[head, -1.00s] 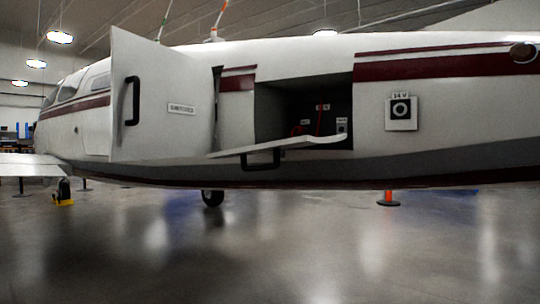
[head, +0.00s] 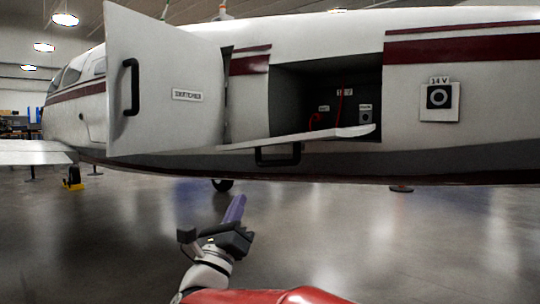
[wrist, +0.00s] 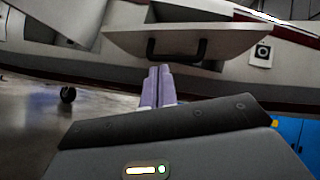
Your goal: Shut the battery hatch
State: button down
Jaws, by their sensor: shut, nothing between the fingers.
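The hatch that folds down (head: 335,136) below the dark battery bay (head: 300,90) is open, lying nearly level like a shelf. Its black handle (head: 278,156) hangs from the underside. In the wrist view the same hatch (wrist: 125,40) is ahead and above, with its handle (wrist: 178,52) just beyond my fingertips. My gripper (head: 240,198) has purple fingers, shut and empty, pointing up toward the hatch from below. In the wrist view my gripper (wrist: 160,70) appears just below the handle, apart from it. Red cables and small labels show inside the bay.
A tall white door (head: 165,85) with a black handle and a label that seems to read "switches" stands open at left. A 14 V socket (head: 439,97) is on the fuselage at right. The floor (head: 380,240) below is mostly clear.

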jog(key=w+d+r+m+g+h+p, duration=0.2)
jog(key=w+d+r+m+h, duration=0.3)
jog(key=r, duration=0.4)
jog(key=shift+w+r+m+p, duration=0.15)
jog(key=shift+w+m+p, duration=0.55)
jog(key=shift+w, duration=0.6)
